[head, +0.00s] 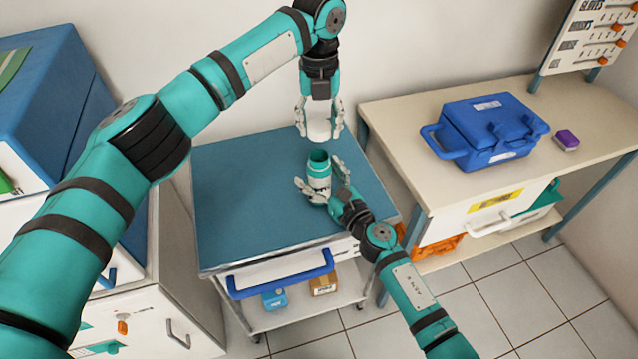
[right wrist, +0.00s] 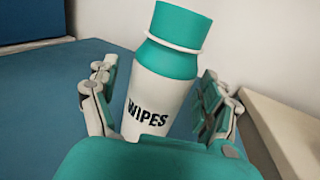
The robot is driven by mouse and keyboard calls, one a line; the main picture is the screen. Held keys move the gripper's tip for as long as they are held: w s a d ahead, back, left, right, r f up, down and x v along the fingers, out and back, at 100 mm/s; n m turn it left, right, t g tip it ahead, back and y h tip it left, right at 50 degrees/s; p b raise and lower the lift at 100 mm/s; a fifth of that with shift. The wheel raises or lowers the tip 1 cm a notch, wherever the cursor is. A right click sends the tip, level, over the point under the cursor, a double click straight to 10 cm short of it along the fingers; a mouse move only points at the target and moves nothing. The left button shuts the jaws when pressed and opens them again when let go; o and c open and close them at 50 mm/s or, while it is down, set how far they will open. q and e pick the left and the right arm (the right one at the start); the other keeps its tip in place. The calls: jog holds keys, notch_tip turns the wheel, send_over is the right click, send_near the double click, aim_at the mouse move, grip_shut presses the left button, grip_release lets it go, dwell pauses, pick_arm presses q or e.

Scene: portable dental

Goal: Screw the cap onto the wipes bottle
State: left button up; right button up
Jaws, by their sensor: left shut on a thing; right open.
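The wipes bottle (head: 318,181) stands upright on the blue-topped cart. It has a white body, a teal neck and an open top. In the right wrist view the bottle (right wrist: 151,98) shows the word WIPES and a white ring around its teal neck. My left gripper (head: 319,122) points down and is shut on a white cap (head: 319,130), held above the bottle's mouth with a gap between. My right gripper (head: 320,174) is open, with a finger on each side of the bottle. In the right wrist view (right wrist: 156,88), gaps show beside the body.
The blue cart top (head: 240,195) is otherwise clear. A side table at the right holds a blue case (head: 490,130) and a purple box (head: 566,139). A blue-and-white cabinet (head: 50,100) stands at the left. The wall is close behind the cart.

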aim_at(319, 151)
grip_shut()
pick_arm(q)
jog(key=shift+f, duration=2.45)
jog(key=shift+f, duration=0.9)
jog(key=shift+f, duration=0.6)
